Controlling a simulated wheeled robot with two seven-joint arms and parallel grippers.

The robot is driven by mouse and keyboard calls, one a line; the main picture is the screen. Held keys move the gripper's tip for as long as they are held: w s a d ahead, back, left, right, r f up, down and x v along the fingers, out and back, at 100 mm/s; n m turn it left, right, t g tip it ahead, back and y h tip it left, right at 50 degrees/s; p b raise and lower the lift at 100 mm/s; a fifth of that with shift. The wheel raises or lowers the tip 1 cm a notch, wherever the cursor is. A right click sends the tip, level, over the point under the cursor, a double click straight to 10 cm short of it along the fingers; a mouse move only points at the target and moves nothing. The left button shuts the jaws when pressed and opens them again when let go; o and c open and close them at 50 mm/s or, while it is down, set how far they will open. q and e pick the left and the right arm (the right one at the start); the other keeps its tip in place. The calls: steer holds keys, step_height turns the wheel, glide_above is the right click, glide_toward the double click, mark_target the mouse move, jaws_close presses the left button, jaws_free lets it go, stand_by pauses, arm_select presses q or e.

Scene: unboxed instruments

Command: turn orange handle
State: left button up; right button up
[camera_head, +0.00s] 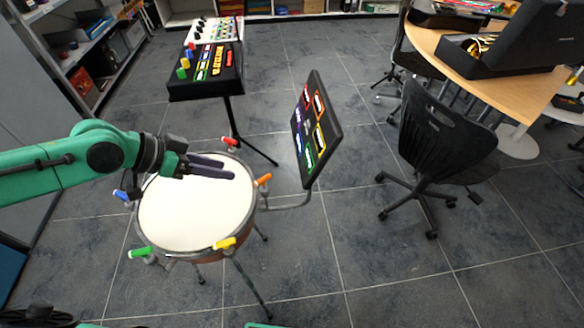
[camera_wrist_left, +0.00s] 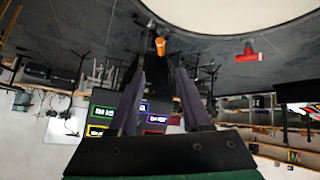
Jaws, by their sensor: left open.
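The orange handle (camera_head: 264,179) sticks out from the right rim of a round drum with a white top (camera_head: 190,215). In the left wrist view the orange handle (camera_wrist_left: 160,46) appears beyond the fingers, near the drum edge (camera_wrist_left: 235,25). My left gripper (camera_head: 232,171) is over the far part of the drum top, pointing right, with its fingertips short of the orange handle. In the left wrist view its two dark fingers (camera_wrist_left: 160,80) stand apart with nothing between them. My right gripper is not in view.
The rim also carries a red handle (camera_head: 231,141), a blue handle (camera_head: 121,195), a green handle (camera_head: 140,252) and a yellow handle (camera_head: 224,243). A black panel (camera_head: 316,130) with coloured squares stands right of the drum. A black chair (camera_head: 440,135) is farther right.

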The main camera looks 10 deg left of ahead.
mark_target(261, 179)
arm_select(q)
steer(key=b+x, duration=0.4)
steer(key=x, duration=1)
steer(key=shift+a+f, duration=0.1)
steer(key=shift+a, duration=0.05)
steer(key=shift+s, duration=0.1)
jaws_close()
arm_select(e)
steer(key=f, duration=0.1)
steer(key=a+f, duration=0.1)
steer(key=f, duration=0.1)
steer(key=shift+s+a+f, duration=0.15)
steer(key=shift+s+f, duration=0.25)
